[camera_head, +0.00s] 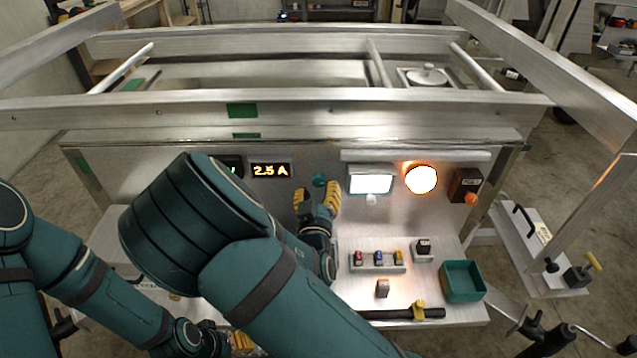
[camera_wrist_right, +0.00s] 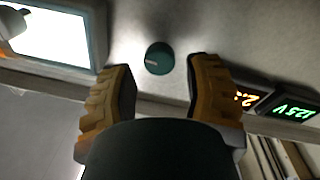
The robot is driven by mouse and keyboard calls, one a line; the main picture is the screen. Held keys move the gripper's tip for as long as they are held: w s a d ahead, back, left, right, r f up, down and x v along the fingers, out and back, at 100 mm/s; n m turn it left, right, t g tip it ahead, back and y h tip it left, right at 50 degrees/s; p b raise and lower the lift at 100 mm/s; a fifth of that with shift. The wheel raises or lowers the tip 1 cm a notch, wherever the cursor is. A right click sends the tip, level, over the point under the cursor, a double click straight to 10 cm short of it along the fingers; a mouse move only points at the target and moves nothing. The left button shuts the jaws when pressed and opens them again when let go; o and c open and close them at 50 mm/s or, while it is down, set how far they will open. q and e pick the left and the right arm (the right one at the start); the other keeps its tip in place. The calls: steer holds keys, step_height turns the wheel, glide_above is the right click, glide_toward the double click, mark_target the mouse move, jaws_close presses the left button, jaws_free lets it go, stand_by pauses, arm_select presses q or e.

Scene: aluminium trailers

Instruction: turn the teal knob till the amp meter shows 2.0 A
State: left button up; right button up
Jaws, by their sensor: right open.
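The teal knob (camera_head: 319,180) is on the upright metal panel, just right of the amp meter (camera_head: 270,170), which reads 2.5 A in orange digits. My right gripper (camera_head: 318,199) is open in front of the knob. In the right wrist view the knob (camera_wrist_right: 159,58) shows between and beyond the two yellow fingertips of this gripper (camera_wrist_right: 163,85), with a gap on both sides. The amp meter (camera_wrist_right: 246,99) is partly hidden by a finger there. My left gripper (camera_head: 241,341) is low at the bottom edge, mostly hidden by my right arm.
A green voltage meter (camera_wrist_right: 293,110) is beside the amp meter. Right of the knob are a lit white screen (camera_head: 370,184), a glowing round lamp (camera_head: 421,179) and a box with an orange knob (camera_head: 465,186).

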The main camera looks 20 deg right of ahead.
steer(key=v, duration=0.8)
steer(key=shift+s+a, duration=0.15)
steer(key=shift+s, duration=0.15)
